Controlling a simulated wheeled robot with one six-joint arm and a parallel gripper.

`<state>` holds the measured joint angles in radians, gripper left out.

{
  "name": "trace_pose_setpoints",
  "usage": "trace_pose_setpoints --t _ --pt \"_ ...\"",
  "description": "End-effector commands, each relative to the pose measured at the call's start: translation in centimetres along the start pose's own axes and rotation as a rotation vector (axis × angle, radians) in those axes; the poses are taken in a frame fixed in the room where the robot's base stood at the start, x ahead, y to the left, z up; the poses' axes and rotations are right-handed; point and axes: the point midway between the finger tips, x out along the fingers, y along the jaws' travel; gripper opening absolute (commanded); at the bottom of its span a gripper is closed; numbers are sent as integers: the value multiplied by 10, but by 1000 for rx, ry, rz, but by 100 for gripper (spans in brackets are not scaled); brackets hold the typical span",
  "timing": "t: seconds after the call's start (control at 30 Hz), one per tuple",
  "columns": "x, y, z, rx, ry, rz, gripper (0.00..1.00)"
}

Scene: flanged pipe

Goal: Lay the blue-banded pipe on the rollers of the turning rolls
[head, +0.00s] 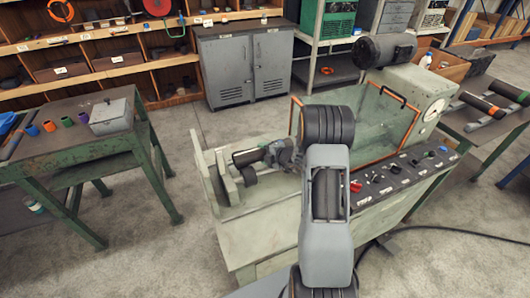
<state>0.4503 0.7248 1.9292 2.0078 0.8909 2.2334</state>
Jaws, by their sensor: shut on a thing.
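My gripper (272,156) is over the pale green bench, left of the arm's large dark joint. It is shut on a dark pipe (246,157) that points left towards upright plates (219,168) at the bench's left end. No blue band can be made out on the pipe; my gripper and arm hide its right part. Dark rollers (250,178) show just below the pipe. I cannot tell whether the pipe touches them.
Right of my arm, the machine has a clear guard (385,122), a dial (429,117) and a control panel (384,183). A right table holds dark pipes with orange-red bands (493,109). A green left table (70,146) holds coloured rings and a grey box. Floor between is clear.

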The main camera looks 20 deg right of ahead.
Motion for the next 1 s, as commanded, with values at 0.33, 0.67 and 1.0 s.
trace_pose_setpoints --t 0.33,0.67,1.0 --pt "1 -1 1 -2 -1 3 13" --pt "1 -2 1 -1 0 2 93" --pt "1 -4 0 1 0 -4 100"
